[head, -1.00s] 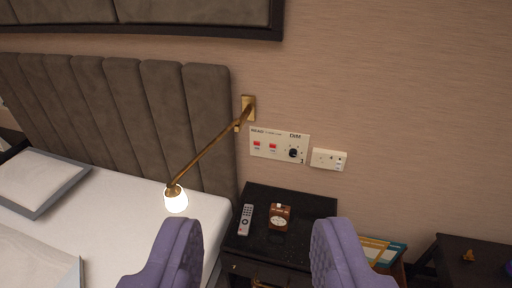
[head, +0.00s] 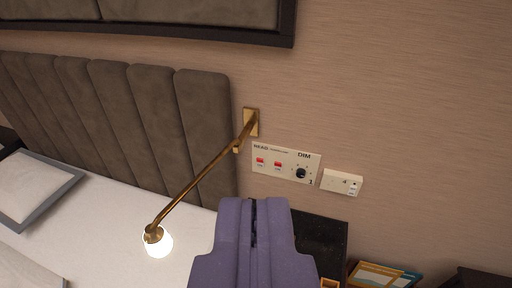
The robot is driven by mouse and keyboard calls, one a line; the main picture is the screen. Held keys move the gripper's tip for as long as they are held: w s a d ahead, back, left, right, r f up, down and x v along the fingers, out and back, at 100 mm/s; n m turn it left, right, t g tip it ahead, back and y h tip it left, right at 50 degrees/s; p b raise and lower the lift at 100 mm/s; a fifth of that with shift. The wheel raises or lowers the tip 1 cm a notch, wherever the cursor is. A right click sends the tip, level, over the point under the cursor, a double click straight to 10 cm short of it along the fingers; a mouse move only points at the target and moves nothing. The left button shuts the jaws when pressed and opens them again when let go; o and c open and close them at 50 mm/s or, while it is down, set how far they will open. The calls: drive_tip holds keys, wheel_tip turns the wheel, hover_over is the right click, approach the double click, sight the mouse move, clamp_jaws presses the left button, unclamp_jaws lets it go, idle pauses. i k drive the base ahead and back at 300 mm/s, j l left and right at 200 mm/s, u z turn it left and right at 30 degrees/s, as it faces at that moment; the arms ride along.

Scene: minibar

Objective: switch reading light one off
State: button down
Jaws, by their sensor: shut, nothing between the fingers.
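The reading light (head: 195,182) is a brass arm fixed to the wall beside the headboard, and its bulb (head: 158,244) glows at the lower end over the bed. The cream switch panel (head: 286,163) is on the wall to the right of the light's mount. It carries two red switches, a left one (head: 260,162) and a right one (head: 278,166), and a black dimmer knob (head: 300,173). My purple gripper (head: 253,204) is shut and empty. It shows below the panel and covers part of the nightstand; its distance from the wall is hard to tell.
A white socket plate (head: 341,182) is right of the panel. The black nightstand (head: 325,240) stands below, partly hidden by my gripper. The bed (head: 100,215) and padded headboard (head: 150,120) fill the left. Folders (head: 375,275) stand at the lower right.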

sight(260, 161)
drive_tip(key=i+l+u, duration=0.1)
drive_tip(key=i, duration=0.35)
drive_tip(key=i+l, duration=0.35)
drive_tip(key=i+u, duration=0.05)
drive_tip(key=i, duration=0.05)
